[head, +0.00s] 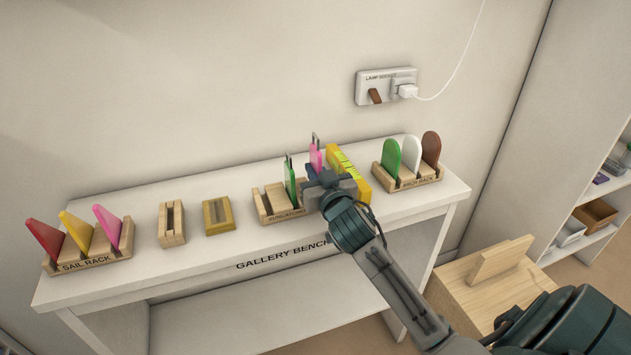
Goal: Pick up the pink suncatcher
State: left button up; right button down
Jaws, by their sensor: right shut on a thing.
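The pink suncatcher (316,157) is a small upright pink piece with a wire hook on top, at the suncatcher rack on the gallery bench. My right gripper (322,177) reaches in from the lower right and is shut on it. The gripper hides the suncatcher's lower part, so I cannot tell whether it still touches the rack. The wooden suncatcher rack (268,204) stands just left of the gripper, its right end hidden. A green suncatcher (290,176) with a hook stands in it, close to the gripper's left. My left gripper is not in view.
A yellow block (353,176) stands close behind and right of the gripper. The arch rack (411,181) with green, white and brown pieces is farther right. The sail rack (88,259) and two small wooden holders (172,223) are left. The bench's front strip (200,262) is clear.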

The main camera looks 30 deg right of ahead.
jog(key=r, duration=0.3)
jog(key=shift+s+a+r, duration=0.1)
jog(key=shift+s+r, duration=0.15)
jog(key=shift+s, duration=0.1)
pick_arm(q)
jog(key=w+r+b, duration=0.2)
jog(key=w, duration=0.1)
pick_arm(e)
jog(key=v, duration=0.7)
jog(key=shift+s, duration=0.25)
jog(key=p, duration=0.6)
send_near(320, 165)
jog(key=s, duration=0.1)
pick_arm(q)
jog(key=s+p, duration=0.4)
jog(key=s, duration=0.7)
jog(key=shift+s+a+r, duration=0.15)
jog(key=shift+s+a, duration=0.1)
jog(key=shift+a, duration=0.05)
pick_arm(e)
jog(key=shift+v, duration=2.95)
